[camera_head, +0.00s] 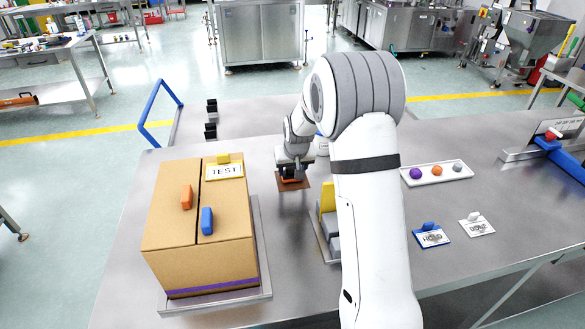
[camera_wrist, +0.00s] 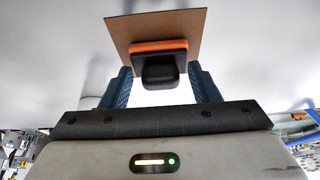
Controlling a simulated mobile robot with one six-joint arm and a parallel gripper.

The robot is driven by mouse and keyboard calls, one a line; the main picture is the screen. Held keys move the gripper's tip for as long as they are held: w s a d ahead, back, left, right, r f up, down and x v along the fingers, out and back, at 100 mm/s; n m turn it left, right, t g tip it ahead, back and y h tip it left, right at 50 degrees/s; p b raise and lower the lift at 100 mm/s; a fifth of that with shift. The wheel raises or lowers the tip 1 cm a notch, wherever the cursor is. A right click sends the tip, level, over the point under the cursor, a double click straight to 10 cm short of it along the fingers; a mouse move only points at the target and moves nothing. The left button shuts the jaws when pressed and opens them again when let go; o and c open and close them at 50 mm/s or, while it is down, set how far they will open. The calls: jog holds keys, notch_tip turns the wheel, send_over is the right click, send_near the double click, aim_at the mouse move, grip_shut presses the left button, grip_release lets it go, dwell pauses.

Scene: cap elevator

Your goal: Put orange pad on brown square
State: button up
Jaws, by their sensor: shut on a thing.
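The orange pad (camera_wrist: 150,46) with its black grip (camera_wrist: 158,72) is between the blue fingers of my gripper (camera_wrist: 160,78) in the wrist view. My gripper is shut on it. The brown square (camera_wrist: 165,24) lies directly beyond the pad and shows around it. In the head view, my gripper (camera_head: 292,170) points down at the table, with a sliver of orange pad (camera_head: 290,180) showing over the brown square (camera_head: 302,184). Whether the pad touches the square or hovers just above it, I cannot tell.
A cardboard box (camera_head: 165,235) with an orange block, a blue block and a TEST card stands at left. A grey and yellow piece (camera_head: 328,200) is partly hidden by my arm. A white tray (camera_head: 455,179), a HOLD card (camera_head: 431,237) and another card (camera_head: 477,226) lie at right.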

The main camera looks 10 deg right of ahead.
jog(key=shift+f, duration=0.2)
jog(key=o, duration=1)
jog(key=shift+c, duration=0.2)
jog(key=shift+r, duration=0.15)
jog(key=shift+r, duration=0.25)
jog(key=b+v, duration=0.1)
jog(key=v, duration=1)
jog(key=s+r+g, duration=0.1)
jog(key=s+r, duration=0.1)
jog(key=s, duration=3.1)
jog(key=shift+d+r, duration=0.15)
jog(key=shift+r, duration=0.25)
